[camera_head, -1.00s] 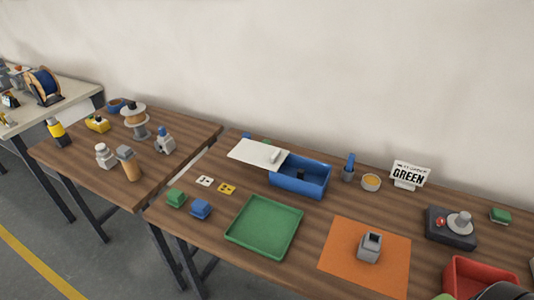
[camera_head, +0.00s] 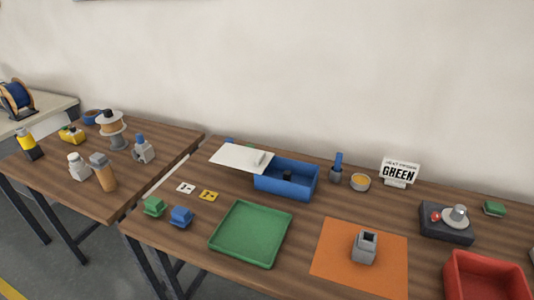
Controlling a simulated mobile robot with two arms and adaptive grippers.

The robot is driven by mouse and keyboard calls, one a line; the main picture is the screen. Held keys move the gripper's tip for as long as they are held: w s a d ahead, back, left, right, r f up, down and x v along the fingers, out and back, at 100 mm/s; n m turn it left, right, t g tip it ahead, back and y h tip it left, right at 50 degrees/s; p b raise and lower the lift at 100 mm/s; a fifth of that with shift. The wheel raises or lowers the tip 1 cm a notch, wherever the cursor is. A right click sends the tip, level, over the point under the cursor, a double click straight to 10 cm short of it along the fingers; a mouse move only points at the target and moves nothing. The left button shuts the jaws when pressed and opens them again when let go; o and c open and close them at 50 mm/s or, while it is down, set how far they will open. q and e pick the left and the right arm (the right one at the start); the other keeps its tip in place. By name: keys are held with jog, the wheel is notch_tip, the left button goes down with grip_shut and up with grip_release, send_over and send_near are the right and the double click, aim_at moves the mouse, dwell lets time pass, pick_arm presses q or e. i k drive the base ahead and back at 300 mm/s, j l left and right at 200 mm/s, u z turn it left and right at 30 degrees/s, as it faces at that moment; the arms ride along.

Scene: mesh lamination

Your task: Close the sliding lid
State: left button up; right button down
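A blue box (camera_head: 297,191) stands near the back of the wooden table. Its white sliding lid (camera_head: 235,156) sticks out far to the left, so most of the box is uncovered. A small light handle block (camera_head: 260,158) sits on the lid near its right end. A dark object (camera_head: 287,175) shows inside the box. Neither of my grippers is in view.
A green tray (camera_head: 250,233), an orange mat (camera_head: 340,268) with a grey block (camera_head: 365,247), and a red bin (camera_head: 485,278) lie in front. Green (camera_head: 153,206) and blue (camera_head: 181,216) blocks sit left. A GREEN sign (camera_head: 399,172) stands at the back.

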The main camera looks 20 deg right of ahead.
aim_at(231, 155)
jog(key=i+j+z, duration=0.3)
jog(key=j+z, duration=0.25)
jog(key=i+j+z, duration=0.15)
jog(key=j+z, duration=0.15)
jog(key=j, duration=0.1)
